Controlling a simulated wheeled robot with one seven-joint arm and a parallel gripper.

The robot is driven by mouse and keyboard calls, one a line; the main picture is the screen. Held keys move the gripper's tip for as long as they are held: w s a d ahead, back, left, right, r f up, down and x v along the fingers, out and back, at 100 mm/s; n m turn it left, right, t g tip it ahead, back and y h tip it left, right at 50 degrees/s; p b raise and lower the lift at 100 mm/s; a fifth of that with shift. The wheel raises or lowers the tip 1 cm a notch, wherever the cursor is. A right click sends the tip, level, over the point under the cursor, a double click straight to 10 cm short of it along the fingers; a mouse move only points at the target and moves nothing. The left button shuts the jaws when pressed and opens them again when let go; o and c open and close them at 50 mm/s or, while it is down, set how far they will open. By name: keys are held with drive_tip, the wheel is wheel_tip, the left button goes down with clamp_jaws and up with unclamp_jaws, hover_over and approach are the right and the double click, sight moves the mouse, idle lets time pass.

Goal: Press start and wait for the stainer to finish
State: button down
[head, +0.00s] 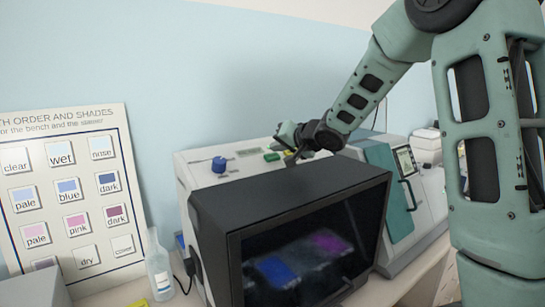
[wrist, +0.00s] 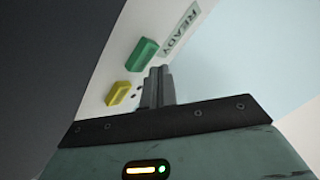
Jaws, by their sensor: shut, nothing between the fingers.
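The stainer (head: 215,207) is a pale cabinet with a dark front window. Blue and magenta patches show dimly behind the window. On its upper panel are a blue knob (head: 219,164), a green button (head: 272,157) and a display that reads READY in the wrist view (wrist: 181,28). The wrist view also shows the green button (wrist: 142,54) and a yellow button (wrist: 118,93) to my gripper's left. My gripper (wrist: 158,75) is shut and empty, with its fingertips close to the green button. I cannot tell whether they touch the panel. In the head view my gripper (head: 291,158) is above the stainer's top.
A board of colour shades (head: 75,190) leans on the wall at left. A clear bottle (head: 158,267) stands between it and the stainer. Another machine with a teal front (head: 392,190) stands close on the right. The wall behind is bare.

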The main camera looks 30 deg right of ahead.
drive_tip(key=shift+f, duration=0.1)
drive_tip(key=shift+w+f, duration=0.15)
drive_tip(key=shift+f, duration=0.15)
